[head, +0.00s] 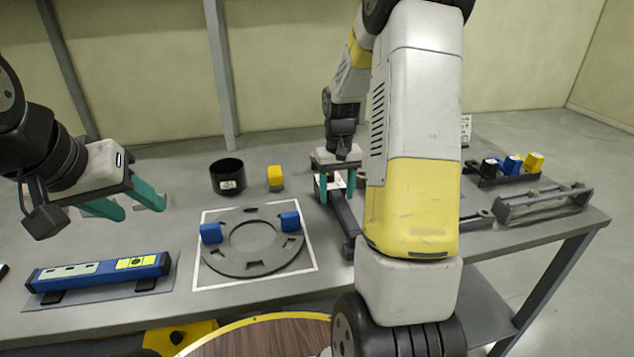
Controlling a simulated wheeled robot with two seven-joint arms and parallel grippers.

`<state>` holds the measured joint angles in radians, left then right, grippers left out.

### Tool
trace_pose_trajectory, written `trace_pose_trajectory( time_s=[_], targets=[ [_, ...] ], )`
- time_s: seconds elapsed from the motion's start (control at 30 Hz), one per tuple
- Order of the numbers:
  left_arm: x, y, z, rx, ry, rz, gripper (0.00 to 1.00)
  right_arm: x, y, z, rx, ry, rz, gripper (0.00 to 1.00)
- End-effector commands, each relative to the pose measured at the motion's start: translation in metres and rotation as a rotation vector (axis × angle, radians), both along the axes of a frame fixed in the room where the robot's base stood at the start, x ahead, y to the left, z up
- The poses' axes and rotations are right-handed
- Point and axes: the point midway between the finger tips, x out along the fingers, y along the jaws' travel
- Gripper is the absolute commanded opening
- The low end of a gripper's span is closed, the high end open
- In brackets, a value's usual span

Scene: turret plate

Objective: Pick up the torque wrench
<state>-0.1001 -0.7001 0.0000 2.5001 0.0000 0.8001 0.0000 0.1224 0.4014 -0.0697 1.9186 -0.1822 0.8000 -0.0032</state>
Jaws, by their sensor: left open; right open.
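I cannot clearly pick out the torque wrench. A dark long-shaped tool or rail (343,222) lies under my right gripper, partly hidden by my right arm. A small grey tool end (480,215) shows just right of that arm; the rest is hidden. My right gripper (337,190) is open, pointing down at the dark rail's far end; whether it touches cannot be told. My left gripper (132,207) is open and empty, above the table behind the blue level (100,272).
A grey ring plate (252,268) with two blue blocks (290,221) lies in a white square outline. Behind are a black cup (228,180) and a yellow block (275,176). At right are a grey rack (543,207) and a holder with black, blue and yellow pieces (512,166).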

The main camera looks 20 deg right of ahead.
Motion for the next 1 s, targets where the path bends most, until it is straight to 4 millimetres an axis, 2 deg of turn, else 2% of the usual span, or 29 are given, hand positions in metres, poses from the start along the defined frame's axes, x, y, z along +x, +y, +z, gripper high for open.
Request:
trace_pose_trajectory(
  time_s=[0.03,0.2,0.5,0.8,1.0],
  targets=[
    [0.000,0.000,0.000,0.000,0.000,0.000,0.49,0.000,-0.002,-0.010,0.000,0.006,-0.001,0.56],
    [0.000,0.000,0.000,0.000,0.000,0.000,0.49,0.000,-0.002,-0.031,0.000,0.004,0.000,0.56],
    [0.000,0.000,0.000,0.000,0.000,0.000,0.49,0.001,-0.002,-0.035,0.000,0.001,0.000,0.56],
    [0.000,0.000,0.000,0.000,0.000,0.000,0.49,0.001,-0.002,-0.035,0.000,0.001,0.000,0.00],
    [0.000,0.000,0.000,0.000,0.000,0.000,0.49,0.001,-0.002,-0.035,0.000,0.001,0.000,0.00]
  ],
)
